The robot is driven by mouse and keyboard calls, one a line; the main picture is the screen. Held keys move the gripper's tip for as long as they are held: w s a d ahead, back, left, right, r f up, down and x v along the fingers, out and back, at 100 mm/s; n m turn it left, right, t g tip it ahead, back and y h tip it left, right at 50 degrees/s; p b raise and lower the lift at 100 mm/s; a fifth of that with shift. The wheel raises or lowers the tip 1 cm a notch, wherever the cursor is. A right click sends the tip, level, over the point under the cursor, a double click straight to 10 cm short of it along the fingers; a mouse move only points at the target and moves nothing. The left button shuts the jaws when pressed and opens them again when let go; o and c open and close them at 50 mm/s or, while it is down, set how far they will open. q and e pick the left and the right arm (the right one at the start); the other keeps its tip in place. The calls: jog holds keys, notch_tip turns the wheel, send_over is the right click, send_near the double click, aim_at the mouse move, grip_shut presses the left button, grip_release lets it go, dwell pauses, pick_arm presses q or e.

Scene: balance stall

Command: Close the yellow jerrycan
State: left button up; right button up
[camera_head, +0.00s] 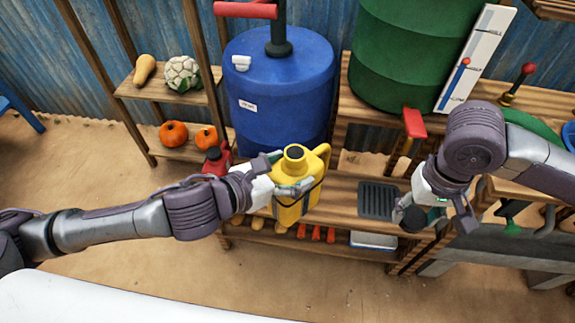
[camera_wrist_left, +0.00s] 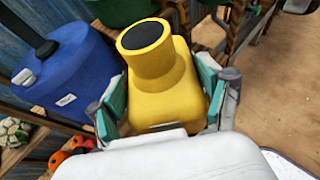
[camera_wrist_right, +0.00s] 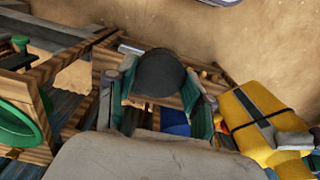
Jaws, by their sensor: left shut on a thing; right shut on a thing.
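The yellow jerrycan (camera_head: 297,207) stands upright above the low wooden shelf, with my left gripper (camera_head: 281,175) shut around its upper body. Whether its base touches the shelf is hard to tell. Its round neck faces up and shows a dark mouth with no cap on it; the neck fills the middle of the left wrist view (camera_wrist_left: 165,75). My right gripper (camera_head: 420,211) is shut on a round black cap (camera_head: 412,219), to the right of the jerrycan and apart from it. The cap also shows between the fingers in the right wrist view (camera_wrist_right: 160,72).
A blue barrel (camera_head: 280,95) stands behind the jerrycan, and a red can (camera_head: 216,160) stands to its left. A dark grate (camera_head: 378,200) lies on the shelf between jerrycan and cap. A green barrel (camera_head: 415,50) and a red-handled lever (camera_head: 413,123) are behind right.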

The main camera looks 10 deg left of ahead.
jog(key=w+a+r+m, duration=0.1)
jog(key=w+a+r, duration=0.5)
jog(key=a, duration=0.5)
notch_tip(320, 180, up, 8)
jog(key=m, duration=0.2)
send_over(295, 153)
jog(key=shift+w, duration=0.15)
jog(key=shift+f, duration=0.1)
jog(key=shift+f, duration=2)
jog(key=shift+f, duration=0.85)
jog(key=shift+f, duration=0.55)
